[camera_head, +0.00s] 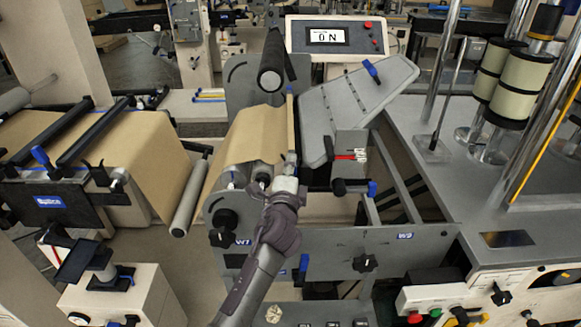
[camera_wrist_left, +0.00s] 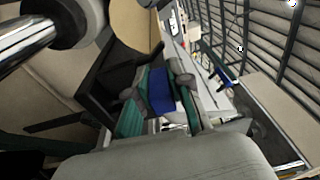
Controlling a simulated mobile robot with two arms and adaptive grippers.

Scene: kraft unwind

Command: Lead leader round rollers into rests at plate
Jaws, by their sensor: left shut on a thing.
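The brown kraft leader (camera_head: 250,140) drapes over the rollers of the middle stand. A narrow upright bar (camera_head: 290,118) with a blue tip lies along its right edge. My left gripper (camera_head: 290,165) is at the near end of this bar. In the left wrist view my left gripper's fingers close on a blue piece (camera_wrist_left: 160,90), apparently the bar's near end. I cannot make out the rests. My right gripper is not in view.
A wide kraft web (camera_head: 135,150) runs over rollers at left. A display (camera_head: 328,37) reading 0 N stands behind the plate. Posts and spools (camera_head: 520,85) stand at right.

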